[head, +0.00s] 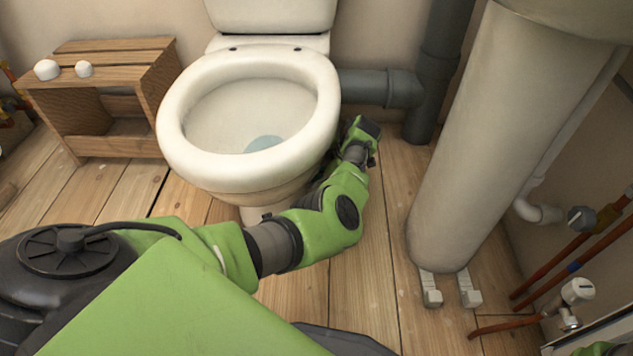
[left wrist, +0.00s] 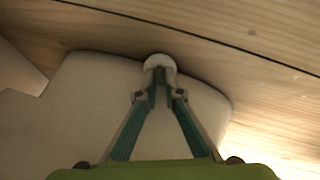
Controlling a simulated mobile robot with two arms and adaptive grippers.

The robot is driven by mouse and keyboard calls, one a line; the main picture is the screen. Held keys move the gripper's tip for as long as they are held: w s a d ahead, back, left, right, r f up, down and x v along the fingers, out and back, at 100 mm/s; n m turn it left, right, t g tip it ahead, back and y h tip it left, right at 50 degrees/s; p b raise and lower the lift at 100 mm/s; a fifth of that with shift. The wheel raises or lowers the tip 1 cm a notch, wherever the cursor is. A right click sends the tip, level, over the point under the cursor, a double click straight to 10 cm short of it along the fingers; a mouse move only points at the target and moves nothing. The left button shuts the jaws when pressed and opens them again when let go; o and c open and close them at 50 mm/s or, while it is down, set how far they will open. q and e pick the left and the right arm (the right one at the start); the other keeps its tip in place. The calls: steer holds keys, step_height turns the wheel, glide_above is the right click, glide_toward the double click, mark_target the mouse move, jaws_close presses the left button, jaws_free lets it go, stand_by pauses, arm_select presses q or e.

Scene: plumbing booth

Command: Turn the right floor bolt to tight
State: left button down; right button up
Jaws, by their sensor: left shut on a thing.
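The toilet (head: 250,180) stands in the middle of the head view. My left arm reaches across the front of it to its right side. There the bowl and the arm itself hide the fingertips. In the left wrist view the toilet's pale base (left wrist: 80,120) meets the plank floor. The right floor bolt (left wrist: 159,60), a pale round piece, sits at the base's edge. My left gripper (left wrist: 162,80) has its fingers drawn together on it. The bolt's tightness cannot be seen. My right gripper is not in view.
A wooden stool (head: 105,90) with two white caps (head: 47,69) (head: 84,69) stands at left. A grey drain pipe (head: 375,87) runs behind the bowl. A large pale cylinder (head: 490,150) stands at right, near copper pipes (head: 555,265). Open floor lies between bowl and cylinder.

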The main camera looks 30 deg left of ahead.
arm_select(q)
steer(key=m, duration=0.4)
steer(key=shift+w, duration=0.1)
steer(key=c, duration=2.2)
jaws_free()
steer(key=shift+r, duration=0.1)
steer(key=v, duration=1.2)
steer(key=shift+w+a, duration=0.1)
steer(key=shift+w, duration=0.1)
